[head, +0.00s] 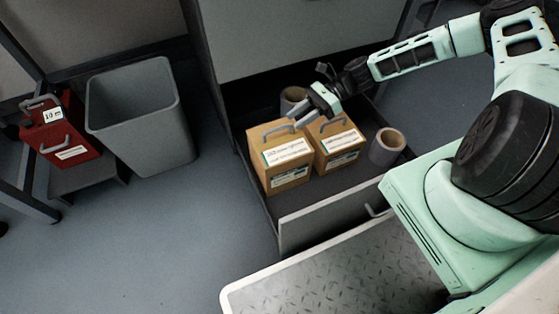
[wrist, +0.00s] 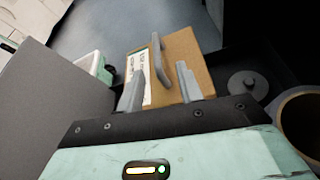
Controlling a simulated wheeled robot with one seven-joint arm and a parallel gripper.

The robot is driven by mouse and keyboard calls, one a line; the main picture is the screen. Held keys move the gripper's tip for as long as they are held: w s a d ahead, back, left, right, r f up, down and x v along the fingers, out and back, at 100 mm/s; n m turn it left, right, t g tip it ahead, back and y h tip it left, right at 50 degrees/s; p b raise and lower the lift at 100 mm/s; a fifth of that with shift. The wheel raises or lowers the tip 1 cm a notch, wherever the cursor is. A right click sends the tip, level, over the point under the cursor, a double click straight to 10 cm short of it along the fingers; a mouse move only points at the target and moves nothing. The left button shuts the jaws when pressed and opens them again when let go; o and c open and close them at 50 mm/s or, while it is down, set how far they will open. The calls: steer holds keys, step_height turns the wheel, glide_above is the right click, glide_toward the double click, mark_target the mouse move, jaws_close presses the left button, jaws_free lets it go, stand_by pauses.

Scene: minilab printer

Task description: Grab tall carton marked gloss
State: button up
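Two brown cartons with grey top handles and white labels stand side by side in an open drawer (head: 315,222). The left carton (head: 270,133) looks slightly taller than the right carton (head: 340,143) in the head view. The label print is too small to read, so I cannot tell which is marked gloss. My gripper (head: 308,121) is just above the carton tops, near the gap between them. In the wrist view my gripper (wrist: 160,88) is open, and one carton (wrist: 184,52) with its handle (wrist: 158,58) lies beyond and between the fingers. I cannot tell which carton this is.
A grey roll (head: 387,147) stands right of the cartons, and another roll (head: 292,98) behind them. A grey bin (head: 145,115) and a red box (head: 62,135) are at left. The floor (head: 190,225) left of the drawer is clear.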

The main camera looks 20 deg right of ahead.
mark_target(277, 129)
steer(key=b+x, duration=0.1)
steer(key=x, duration=0.1)
steer(key=b+x, duration=0.2)
steer(key=r+b+x, duration=0.1)
steer(key=x, duration=0.2)
steer(key=shift+a+b, duration=0.25)
steer(key=shift+b, duration=0.05)
jaws_close()
stand_by(1.1)
steer(key=shift+r, duration=0.1)
